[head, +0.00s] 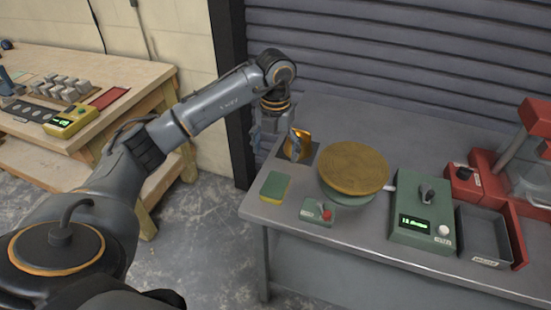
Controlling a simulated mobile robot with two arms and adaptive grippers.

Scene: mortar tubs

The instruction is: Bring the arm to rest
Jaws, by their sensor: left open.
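My left arm reaches in from the left, bent at the wrist, over the back left part of the grey bench (345,115). My left gripper (265,145) points down near the bench's left edge, beside a yellow-orange object (298,145) on a dark square pad. The gripper is open and I see nothing held in it. The fingers are small and dark here, and whether they touch the yellow-orange object is hard to tell. My right gripper is out of view.
A ringed brown disc (353,168) sits on a green round base. Around it are a sponge (275,187), a red-button box (318,211), a green display box (424,218), a grey tray (485,237) and a red machine (465,187). A wooden bench (125,75) stands left, across open floor.

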